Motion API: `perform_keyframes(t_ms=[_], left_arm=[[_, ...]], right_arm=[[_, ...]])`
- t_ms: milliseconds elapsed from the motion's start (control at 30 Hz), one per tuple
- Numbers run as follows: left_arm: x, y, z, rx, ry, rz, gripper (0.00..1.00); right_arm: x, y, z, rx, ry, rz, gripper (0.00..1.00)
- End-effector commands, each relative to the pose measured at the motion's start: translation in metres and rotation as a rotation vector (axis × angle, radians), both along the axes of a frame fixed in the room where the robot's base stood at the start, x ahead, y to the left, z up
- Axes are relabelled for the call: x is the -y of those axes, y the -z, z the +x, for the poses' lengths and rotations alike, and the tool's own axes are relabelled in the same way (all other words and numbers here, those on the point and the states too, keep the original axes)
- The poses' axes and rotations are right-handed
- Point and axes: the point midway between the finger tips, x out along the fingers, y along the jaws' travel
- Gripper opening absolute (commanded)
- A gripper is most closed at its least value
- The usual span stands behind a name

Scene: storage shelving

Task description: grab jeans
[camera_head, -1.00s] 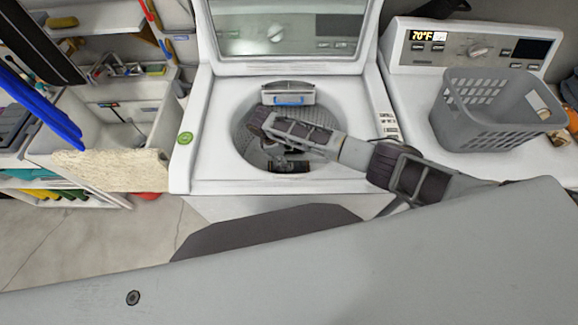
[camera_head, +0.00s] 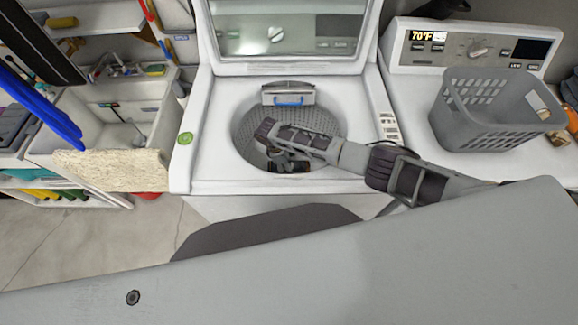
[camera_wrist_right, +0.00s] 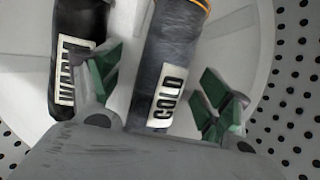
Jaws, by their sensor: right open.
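In the right wrist view, a blue-grey, denim-like roll (camera_wrist_right: 177,50) with an orange edge and a white "COLD" label looks like the jeans. A darker roll (camera_wrist_right: 80,40) with a white label, seemingly "WARM", lies beside it on the left. My right gripper (camera_wrist_right: 160,92) is open, with a green-tipped finger on each side of the "COLD" roll. I cannot tell whether the fingers touch it. In the head view, my right arm reaches from the right into the open washer (camera_head: 345,172), and its wrist hides much of the drum (camera_head: 325,118). My left gripper is not in view.
The washer's lid (camera_head: 285,30) is raised. A grey laundry basket (camera_head: 490,115) stands on the neighbouring machine to the right. A sink (camera_head: 125,110) is at the left, with a beige slab (camera_head: 115,170) in front. The perforated drum wall surrounds the right gripper.

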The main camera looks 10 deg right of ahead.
Motion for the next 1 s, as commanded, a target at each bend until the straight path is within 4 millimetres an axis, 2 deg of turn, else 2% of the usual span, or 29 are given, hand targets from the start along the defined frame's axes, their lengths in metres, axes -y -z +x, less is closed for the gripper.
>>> perform_keyframes(t_ms=[233,700,1000], left_arm=[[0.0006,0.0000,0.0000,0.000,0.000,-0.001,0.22],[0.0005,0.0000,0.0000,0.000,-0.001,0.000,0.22],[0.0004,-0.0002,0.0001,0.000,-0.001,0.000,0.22]], right_arm=[[-0.0003,-0.0001,0.0000,0.000,0.000,0.000,0.77],[-0.0003,-0.0002,0.0000,0.000,0.000,0.000,0.17],[-0.0005,-0.0017,0.0005,0.001,0.000,0.001,0.17]])
